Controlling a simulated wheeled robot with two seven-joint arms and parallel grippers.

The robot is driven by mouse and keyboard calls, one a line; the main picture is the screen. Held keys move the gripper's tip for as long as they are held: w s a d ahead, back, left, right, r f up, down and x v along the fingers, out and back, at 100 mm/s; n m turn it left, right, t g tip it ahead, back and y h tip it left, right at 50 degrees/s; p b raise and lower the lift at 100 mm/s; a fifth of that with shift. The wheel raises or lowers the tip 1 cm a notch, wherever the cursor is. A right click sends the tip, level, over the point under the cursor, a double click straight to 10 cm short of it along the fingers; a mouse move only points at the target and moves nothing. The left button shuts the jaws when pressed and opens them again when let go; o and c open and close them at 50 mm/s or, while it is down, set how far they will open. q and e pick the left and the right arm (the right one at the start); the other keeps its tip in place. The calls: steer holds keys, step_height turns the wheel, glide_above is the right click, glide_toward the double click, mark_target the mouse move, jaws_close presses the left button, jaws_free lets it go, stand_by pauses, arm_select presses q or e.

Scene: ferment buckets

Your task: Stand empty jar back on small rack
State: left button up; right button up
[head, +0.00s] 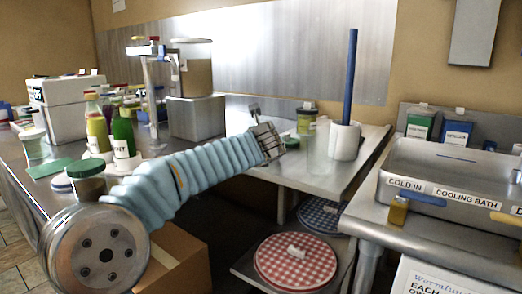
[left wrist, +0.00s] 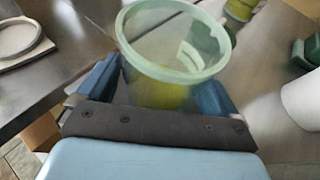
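The empty jar (left wrist: 150,58), translucent with a pale green rim, sits mouth up between my left gripper's blue fingers in the left wrist view. Both fingers (left wrist: 160,88) lie close against its sides and appear shut on it. Yellow shows low in it or through it; its base is hidden by the palm. In the head view my left gripper (head: 278,146) reaches over the back metal table, left of a white cylinder holding a blue rod; the jar is faint there. I cannot make out the small rack for sure. My right gripper is not in view.
The white cylinder (head: 345,141) stands right of my gripper. A yellow-labelled jar (head: 306,121) stands behind it. Bottles (head: 123,138) and a white cooler (head: 66,106) crowd the left table. A cooling bath (head: 450,172) is at right. A red-checked round (head: 295,262) lies on a low shelf.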

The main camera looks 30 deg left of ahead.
arm_select(q)
steer(key=shift+o, duration=0.3)
steer(key=shift+r, duration=0.1)
steer(key=shift+r, duration=0.2)
steer(key=v, duration=1.2)
steer(key=shift+f, duration=0.15)
steer(key=shift+f, duration=0.1)
stand_by(0.5)
